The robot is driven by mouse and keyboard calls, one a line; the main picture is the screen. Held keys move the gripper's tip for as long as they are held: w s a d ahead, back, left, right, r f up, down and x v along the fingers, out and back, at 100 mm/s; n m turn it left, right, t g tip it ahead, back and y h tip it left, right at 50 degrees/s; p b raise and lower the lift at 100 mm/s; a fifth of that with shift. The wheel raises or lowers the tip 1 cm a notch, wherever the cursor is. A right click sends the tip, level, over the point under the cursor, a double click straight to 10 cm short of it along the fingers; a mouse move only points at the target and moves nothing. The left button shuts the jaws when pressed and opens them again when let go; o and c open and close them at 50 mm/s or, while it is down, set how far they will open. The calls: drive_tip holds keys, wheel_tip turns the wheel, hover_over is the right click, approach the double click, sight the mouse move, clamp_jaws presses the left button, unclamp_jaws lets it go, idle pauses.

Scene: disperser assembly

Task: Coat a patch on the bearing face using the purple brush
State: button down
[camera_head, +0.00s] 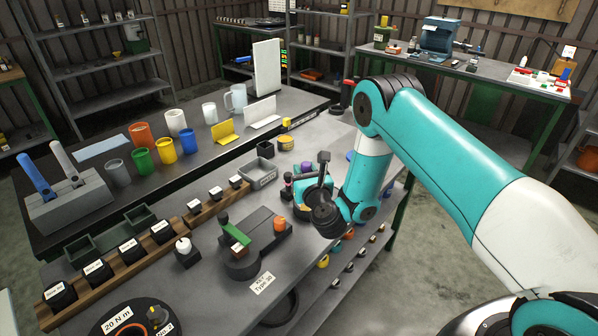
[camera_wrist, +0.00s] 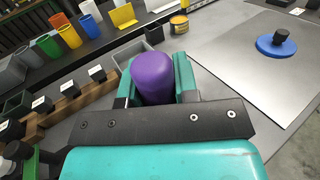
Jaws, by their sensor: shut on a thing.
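My gripper (camera_wrist: 155,82) is shut on the purple brush (camera_wrist: 153,72); its rounded purple end stands between the two teal fingers in the wrist view. In the head view my gripper (camera_head: 310,190) is over the right part of the workbench, partly hidden by my own wrist, with a bit of purple between its fingers. The brush's bristles are hidden. I cannot make out which surface is the bearing face. A dark fixture (camera_head: 243,258) with a green part and an orange cylinder (camera_head: 280,225) lies left of my gripper.
A blue disc with a dark knob (camera_wrist: 276,45) lies on a pale flat plate (camera_wrist: 225,45) at the right in the wrist view. A grey bin (camera_head: 262,172) and a yellow tin (camera_head: 286,143) stand behind my gripper. Labelled black blocks (camera_head: 95,268) line a wooden rack at left.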

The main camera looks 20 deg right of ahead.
wheel_tip(320, 180, up, 8)
drive_tip(key=p, duration=0.4)
drive_tip(key=shift+r, duration=0.2)
idle(0.7)
